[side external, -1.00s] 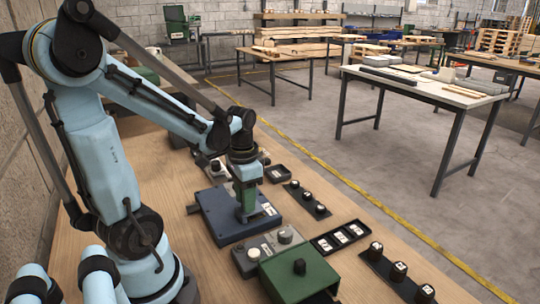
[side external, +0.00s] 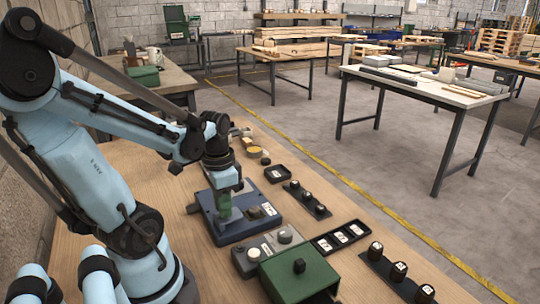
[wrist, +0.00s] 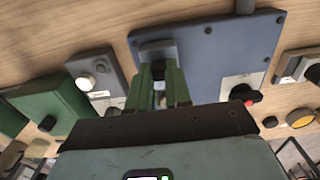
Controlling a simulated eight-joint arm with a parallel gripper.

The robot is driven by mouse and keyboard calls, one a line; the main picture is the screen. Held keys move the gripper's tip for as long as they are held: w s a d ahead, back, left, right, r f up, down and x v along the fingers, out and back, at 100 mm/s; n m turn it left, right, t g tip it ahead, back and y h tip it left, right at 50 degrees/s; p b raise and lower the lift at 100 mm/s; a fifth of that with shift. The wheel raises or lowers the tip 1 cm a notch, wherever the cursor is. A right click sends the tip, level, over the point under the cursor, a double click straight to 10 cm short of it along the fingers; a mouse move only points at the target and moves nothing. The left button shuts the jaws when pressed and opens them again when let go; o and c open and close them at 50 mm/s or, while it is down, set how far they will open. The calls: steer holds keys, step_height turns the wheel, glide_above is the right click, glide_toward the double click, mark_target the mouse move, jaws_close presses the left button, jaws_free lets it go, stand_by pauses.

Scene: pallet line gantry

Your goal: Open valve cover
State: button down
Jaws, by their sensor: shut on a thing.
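The blue-grey valve box (side external: 232,233) lies on the wooden bench in the side view, and its flat top fills the upper middle of the wrist view (wrist: 215,55). My gripper (side external: 224,212) has green fingers and points down at the left part of the box top. In the wrist view my gripper (wrist: 158,82) is shut on a dark grey handle piece (wrist: 157,48) at the edge of the box top. The fingers partly hide this piece. A lighter grey area (side external: 241,190) shows beside the gripper. I cannot tell how far the cover is open.
A grey box with knobs (side external: 268,251) and a green box (side external: 300,276) stand in front. A labelled black tray (side external: 341,237), black knob strips (side external: 306,199) and a small black tray (side external: 277,174) lie to the right. A yellow button (side external: 255,151) sits behind. A red-black knob (wrist: 243,95) is near.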

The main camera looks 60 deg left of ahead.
steer(key=shift+s, duration=0.6)
steer(key=c, duration=1)
jaws_free()
steer(key=shift+c, duration=0.2)
step_height(320, 180, up, 12)
steer(key=shift+w, duration=0.1)
